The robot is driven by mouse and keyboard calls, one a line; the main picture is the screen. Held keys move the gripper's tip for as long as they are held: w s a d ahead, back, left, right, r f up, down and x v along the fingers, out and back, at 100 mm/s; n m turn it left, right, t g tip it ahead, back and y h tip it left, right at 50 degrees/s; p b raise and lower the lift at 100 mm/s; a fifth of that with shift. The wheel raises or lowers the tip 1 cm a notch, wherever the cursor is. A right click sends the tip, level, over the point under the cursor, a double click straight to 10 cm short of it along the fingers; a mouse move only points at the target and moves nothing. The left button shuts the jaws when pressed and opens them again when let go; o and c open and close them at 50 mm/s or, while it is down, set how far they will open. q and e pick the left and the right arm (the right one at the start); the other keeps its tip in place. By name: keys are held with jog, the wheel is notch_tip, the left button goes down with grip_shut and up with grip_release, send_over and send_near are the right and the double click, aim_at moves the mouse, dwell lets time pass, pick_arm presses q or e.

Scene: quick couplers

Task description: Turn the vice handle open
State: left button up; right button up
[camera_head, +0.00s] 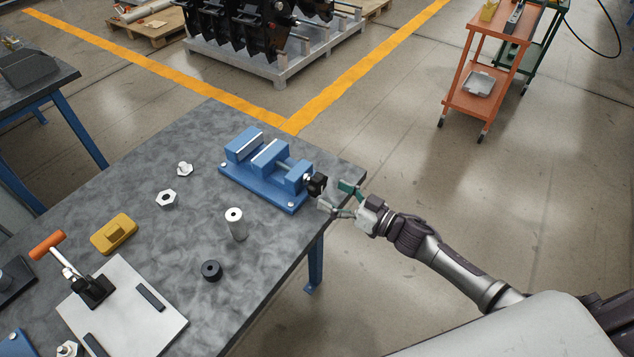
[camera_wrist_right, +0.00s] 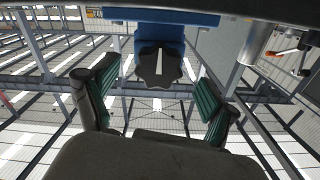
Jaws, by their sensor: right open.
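The blue vice (camera_head: 268,165) sits near the far right corner of the grey workbench. Its black, lobed handle (camera_head: 317,184) points toward the right edge of the table. My right gripper (camera_head: 335,198) is open and empty, just right of the handle, with its green-padded fingers pointing at it. In the right wrist view the handle (camera_wrist_right: 159,66) appears beyond and between the two open fingers (camera_wrist_right: 158,98), with the blue vice body (camera_wrist_right: 160,38) behind it. The fingers appear apart from the handle. My left gripper is not in view.
On the workbench (camera_head: 275,255) lie a metal cylinder (camera_head: 236,224), a black ring (camera_head: 211,270), a hex nut (camera_head: 167,199), a yellow block (camera_head: 114,233) and a toggle clamp with an orange handle (camera_head: 48,246) on a pale plate. An orange cart (camera_head: 475,100) stands farther back. The floor right of the bench is clear.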

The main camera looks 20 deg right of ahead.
aim_at(321, 188)
jog(key=x, duration=0.4)
jog(key=shift+a+r, duration=0.1)
jog(key=shift+w+a, duration=0.25)
jog(key=shift+w, duration=0.15)
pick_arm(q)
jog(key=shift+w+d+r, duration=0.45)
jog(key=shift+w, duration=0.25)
pick_arm(e)
jog(key=c, duration=1.2)
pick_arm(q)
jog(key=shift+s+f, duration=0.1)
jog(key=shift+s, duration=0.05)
pick_arm(e)
jog(key=shift+o, duration=0.2)
